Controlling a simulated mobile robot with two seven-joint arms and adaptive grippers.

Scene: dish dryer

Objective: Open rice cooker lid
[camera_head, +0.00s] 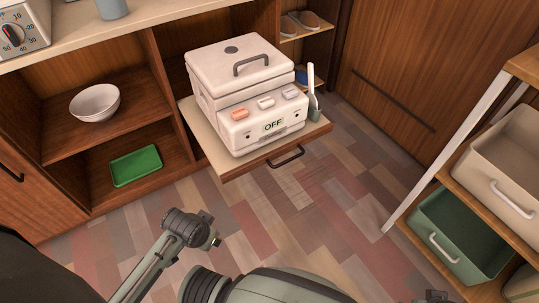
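The rice cooker (268,125) is a white box-shaped appliance in the upper middle of the head view. Its lid (240,65) is down and closed, with a dark grey bar handle (264,65) and a dark round spot on top. The front panel has one orange and two pale buttons and a display (272,126) reading "OFF". Parts of my arm show at the bottom, well apart from the cooker. I see no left gripper fingers. A small dark piece at the bottom edge may be part of my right gripper (437,297); its fingers are cut off.
The cooker stands on a pulled-out shelf (226,170) with a dark handle. A grey holder with a white utensil (313,97) stands right beside it. A white bowl (95,103) and green tray (135,166) sit in left cubbies. A bin rack stands right. The floor between is clear.

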